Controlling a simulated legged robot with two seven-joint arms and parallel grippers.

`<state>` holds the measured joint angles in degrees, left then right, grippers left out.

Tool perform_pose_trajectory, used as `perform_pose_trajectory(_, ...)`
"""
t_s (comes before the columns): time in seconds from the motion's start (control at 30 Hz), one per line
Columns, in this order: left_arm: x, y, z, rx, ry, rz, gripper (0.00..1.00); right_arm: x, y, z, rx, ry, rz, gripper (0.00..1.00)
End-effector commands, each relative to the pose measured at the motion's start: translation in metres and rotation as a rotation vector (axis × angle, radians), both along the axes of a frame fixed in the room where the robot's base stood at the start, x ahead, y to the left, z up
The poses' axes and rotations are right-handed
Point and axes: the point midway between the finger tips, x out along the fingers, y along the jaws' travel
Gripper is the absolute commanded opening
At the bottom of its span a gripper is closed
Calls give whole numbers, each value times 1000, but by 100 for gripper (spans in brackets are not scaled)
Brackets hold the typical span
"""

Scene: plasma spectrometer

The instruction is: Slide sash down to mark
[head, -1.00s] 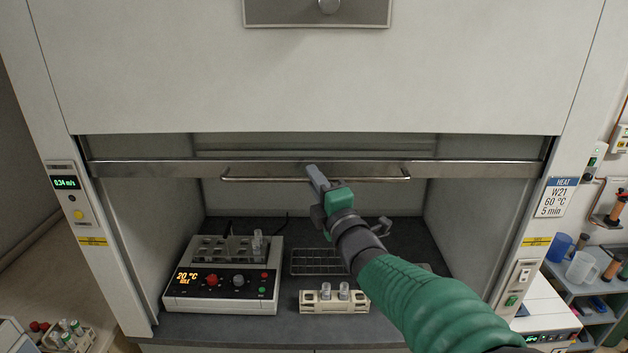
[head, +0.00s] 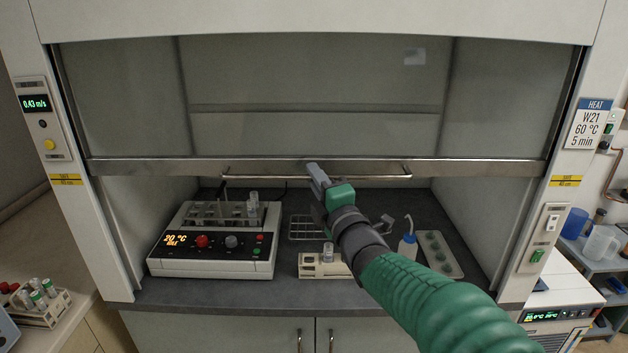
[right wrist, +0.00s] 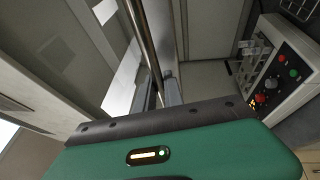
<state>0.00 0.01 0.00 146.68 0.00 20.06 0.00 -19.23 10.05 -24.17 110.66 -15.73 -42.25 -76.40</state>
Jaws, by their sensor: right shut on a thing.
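The glass sash (head: 320,85) of the fume hood is partly lowered. Its metal bottom rail (head: 480,168) carries a long thin bar handle (head: 260,177). My right gripper (head: 314,174) is shut on the handle near its middle; the handle also shows in the right wrist view (right wrist: 142,40), running to the fingers (right wrist: 163,92). Yellow marks sit on the left post (head: 65,180) and the right post (head: 563,181). In the head view the rail's ends appear slightly above the marks. My left gripper is not in view.
Below the sash, a heating block (head: 215,240) with tubes stands at left, with a small tube rack (head: 322,266) and a wash bottle (head: 407,245) to its right. A display (head: 35,103) on the left post reads 0.43 m/s.

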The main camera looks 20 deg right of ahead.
Motion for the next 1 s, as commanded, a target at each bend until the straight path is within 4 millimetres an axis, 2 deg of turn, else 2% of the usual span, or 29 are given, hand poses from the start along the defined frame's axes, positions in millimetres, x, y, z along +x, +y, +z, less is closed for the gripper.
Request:
perform_pose_trajectory(0.27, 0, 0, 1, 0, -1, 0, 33, 0, -2, 1, -1, 1, -3, 0)
perform_pose_trajectory(0.3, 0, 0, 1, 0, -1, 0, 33, 0, -2, 1, 0, 0, -3, 15)
perform_pose_trajectory(0.47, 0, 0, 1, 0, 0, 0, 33, 0, -1, 1, -1, -1, -2, 34)
perform_pose_trajectory(0.8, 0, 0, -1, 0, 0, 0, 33, -4, -1, 0, 1, -1, -1, 34)
perform_pose_trajectory(0.87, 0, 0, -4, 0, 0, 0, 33, -11, -2, -2, 2, -2, 0, 34)
perform_pose_trajectory(1.0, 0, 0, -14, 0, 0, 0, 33, -43, -6, -9, 5, -4, 0, 34)
